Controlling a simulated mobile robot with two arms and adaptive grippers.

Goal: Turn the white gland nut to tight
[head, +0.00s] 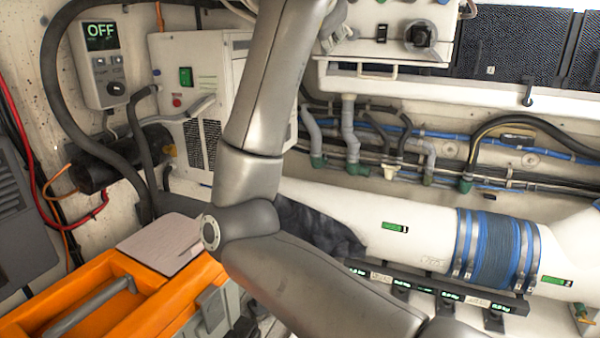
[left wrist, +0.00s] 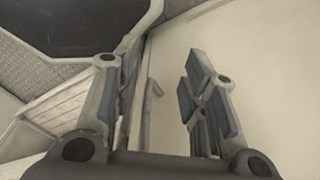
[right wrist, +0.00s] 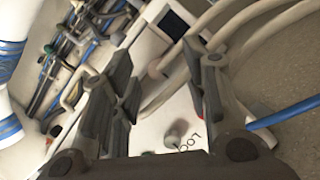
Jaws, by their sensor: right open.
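I cannot single out the white gland nut for certain. In the right wrist view, thick pale hoses (right wrist: 225,25) meet a white box (right wrist: 150,125), with a pale collar (right wrist: 155,68) at one hose end. My right gripper (right wrist: 160,60) is open and empty, its fingers spread in front of this box and the hose end. In the head view my right arm crosses the middle and hides what is behind it; its fingertips do not show clearly. My left gripper (left wrist: 160,72) is open and empty before a pale wall, and is not seen in the head view.
A grey knob (right wrist: 175,140) sits on the white box. A white pipe (head: 360,215) with a blue ribbed sleeve (head: 495,250) runs along the right. An orange toolbox (head: 150,300) stands front left. A control panel (head: 102,60) reads OFF. Hoses crowd the back wall.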

